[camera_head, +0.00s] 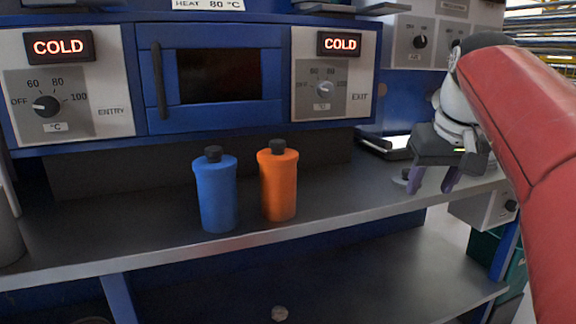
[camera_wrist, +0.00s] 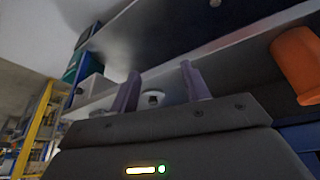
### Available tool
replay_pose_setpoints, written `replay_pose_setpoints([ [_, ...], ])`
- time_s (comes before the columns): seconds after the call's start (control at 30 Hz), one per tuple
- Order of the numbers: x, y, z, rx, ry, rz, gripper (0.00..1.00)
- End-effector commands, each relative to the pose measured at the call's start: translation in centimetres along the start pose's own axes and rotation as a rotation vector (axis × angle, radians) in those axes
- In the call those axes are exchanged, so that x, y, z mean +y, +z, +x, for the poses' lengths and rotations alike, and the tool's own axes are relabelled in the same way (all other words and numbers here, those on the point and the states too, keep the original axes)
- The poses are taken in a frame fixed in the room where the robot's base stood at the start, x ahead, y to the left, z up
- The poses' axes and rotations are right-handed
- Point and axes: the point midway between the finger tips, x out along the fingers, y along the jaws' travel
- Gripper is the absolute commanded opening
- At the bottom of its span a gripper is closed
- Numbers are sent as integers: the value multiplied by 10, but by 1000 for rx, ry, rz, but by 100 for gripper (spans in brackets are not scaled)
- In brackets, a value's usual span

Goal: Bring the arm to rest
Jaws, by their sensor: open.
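My gripper (camera_head: 432,182) is at the right in the head view, above the right end of the grey shelf (camera_head: 340,205). Its two purple fingers point down, spread apart, with nothing between them. In the wrist view my gripper (camera_wrist: 158,88) also shows open and empty. My red arm link crosses the right side of the head view.
A blue bottle (camera_head: 215,195) and an orange bottle (camera_head: 278,185) stand upright on the shelf, left of my gripper. Behind them is a blue machine (camera_head: 215,75) with two COLD displays and dials. A lower shelf (camera_head: 330,285) lies below.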

Motion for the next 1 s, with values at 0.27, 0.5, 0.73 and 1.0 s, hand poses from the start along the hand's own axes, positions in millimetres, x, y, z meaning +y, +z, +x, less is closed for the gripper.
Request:
replay_pose_setpoints([
  [0.27, -57, 99, 45, 35, 13, 7, 47],
  [0.5, -85, 202, 106, 72, -3, 13, 47],
  [0.73, -94, 251, 140, 88, -19, 14, 47],
  [1.0, -94, 255, 144, 87, -20, 15, 40],
])
